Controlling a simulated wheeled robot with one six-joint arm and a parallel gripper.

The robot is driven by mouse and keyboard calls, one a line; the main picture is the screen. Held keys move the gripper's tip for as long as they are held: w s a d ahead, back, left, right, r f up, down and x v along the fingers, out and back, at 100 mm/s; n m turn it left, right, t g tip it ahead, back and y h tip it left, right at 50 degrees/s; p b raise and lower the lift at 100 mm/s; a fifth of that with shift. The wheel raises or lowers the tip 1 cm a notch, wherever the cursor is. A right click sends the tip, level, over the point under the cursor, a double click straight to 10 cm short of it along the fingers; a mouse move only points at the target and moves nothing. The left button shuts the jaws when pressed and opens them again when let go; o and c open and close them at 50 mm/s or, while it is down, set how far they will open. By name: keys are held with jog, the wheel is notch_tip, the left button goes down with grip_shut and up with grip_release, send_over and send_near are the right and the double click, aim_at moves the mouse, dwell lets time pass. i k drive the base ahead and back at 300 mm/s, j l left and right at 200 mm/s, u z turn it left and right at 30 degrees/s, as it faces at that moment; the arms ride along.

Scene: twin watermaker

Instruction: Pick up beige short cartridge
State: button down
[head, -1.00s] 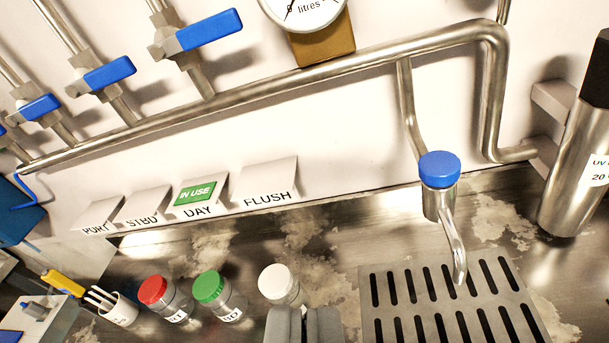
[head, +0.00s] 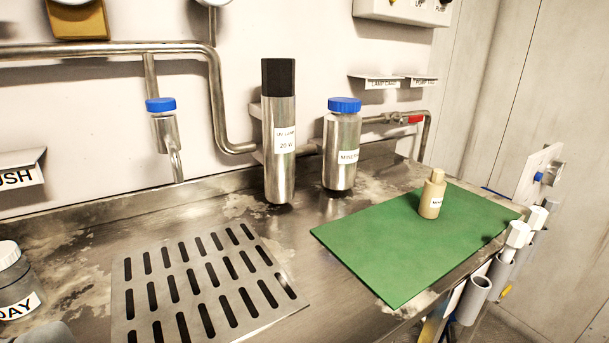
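The beige short cartridge (head: 431,198) stands upright on the green mat (head: 375,255), near its back right part. It has a narrower top and a white label that is too small to read fully. A rounded grey piece at the bottom left corner looks like the tip of my gripper (head: 38,334). It is far to the left of the cartridge and apart from it. Most of the gripper is cut off by the frame, so its opening does not show.
A steel UV lamp cylinder (head: 280,165) and a blue-capped steel canister (head: 342,155) stand behind the mat. A slotted drain plate (head: 200,285) lies left, below a blue-topped spout (head: 163,130). White-topped tubes (head: 515,240) line the counter's right edge. A DAY jar (head: 15,285) stands far left.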

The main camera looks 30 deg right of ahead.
aim_at(434, 188)
jog(key=z, duration=1.35)
jog(key=i+l+z, duration=0.3)
jog(key=k+l, duration=0.1)
